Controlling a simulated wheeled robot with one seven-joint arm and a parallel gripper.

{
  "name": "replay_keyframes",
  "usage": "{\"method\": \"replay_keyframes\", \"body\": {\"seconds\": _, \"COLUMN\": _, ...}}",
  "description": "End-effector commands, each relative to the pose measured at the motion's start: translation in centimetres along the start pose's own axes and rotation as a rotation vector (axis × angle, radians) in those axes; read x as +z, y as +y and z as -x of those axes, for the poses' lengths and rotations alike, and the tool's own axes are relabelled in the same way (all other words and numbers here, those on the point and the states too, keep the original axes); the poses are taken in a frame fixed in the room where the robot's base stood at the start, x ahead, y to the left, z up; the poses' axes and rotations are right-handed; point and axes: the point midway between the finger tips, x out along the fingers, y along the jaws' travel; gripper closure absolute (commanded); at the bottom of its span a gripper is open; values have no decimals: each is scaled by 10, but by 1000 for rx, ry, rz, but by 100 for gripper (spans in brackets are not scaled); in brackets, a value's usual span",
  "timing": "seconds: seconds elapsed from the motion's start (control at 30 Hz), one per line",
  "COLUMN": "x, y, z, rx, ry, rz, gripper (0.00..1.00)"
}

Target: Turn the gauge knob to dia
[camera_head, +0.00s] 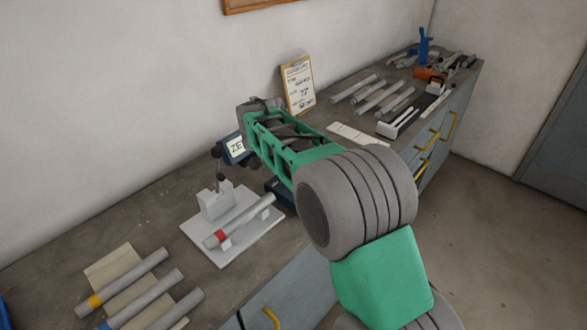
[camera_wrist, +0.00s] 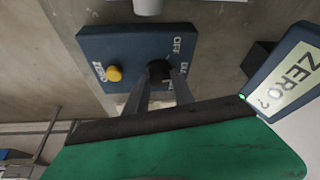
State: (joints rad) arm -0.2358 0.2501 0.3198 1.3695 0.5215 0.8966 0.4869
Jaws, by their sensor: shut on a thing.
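The dark gauge knob (camera_wrist: 159,68) sits on a blue control box (camera_wrist: 110,48) in the wrist view, beside the printed words OFF and what looks like DIA. My gripper (camera_wrist: 157,84) is shut on the knob, a finger on each side. The knob's pointer is hidden, so I cannot tell its setting. A yellow button (camera_wrist: 115,73) marked ZERO is on the same box. The gauge display (camera_wrist: 295,78) reads "ZERO ?"; it also shows partly in the head view (camera_head: 236,148). In the head view my arm covers the gripper and most of the box (camera_head: 280,192).
A white gauge base (camera_head: 232,248) holds a grey tube (camera_head: 248,218) with a red band. Several banded tubes (camera_head: 150,298) lie front left. More tubes (camera_head: 372,93), a clipboard (camera_head: 299,86) and tools (camera_head: 432,75) are farther back on the bench.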

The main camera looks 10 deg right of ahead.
Motion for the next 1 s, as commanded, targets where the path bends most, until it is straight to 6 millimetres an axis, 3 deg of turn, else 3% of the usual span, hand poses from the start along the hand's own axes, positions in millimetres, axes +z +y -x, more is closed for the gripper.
{"method": "replay_keyframes", "body": {"seconds": 0.73, "x": 0, "y": -2, "z": 1, "rx": 35, "ry": 0, "rz": -91, "gripper": 100}}
{"method": "replay_keyframes", "body": {"seconds": 0.77, "x": 0, "y": -2, "z": 1, "rx": 35, "ry": 0, "rz": -91, "gripper": 69}}
{"method": "replay_keyframes", "body": {"seconds": 1.0, "x": -1, "y": -1, "z": 0, "rx": 37, "ry": 0, "rz": -93, "gripper": 50}}
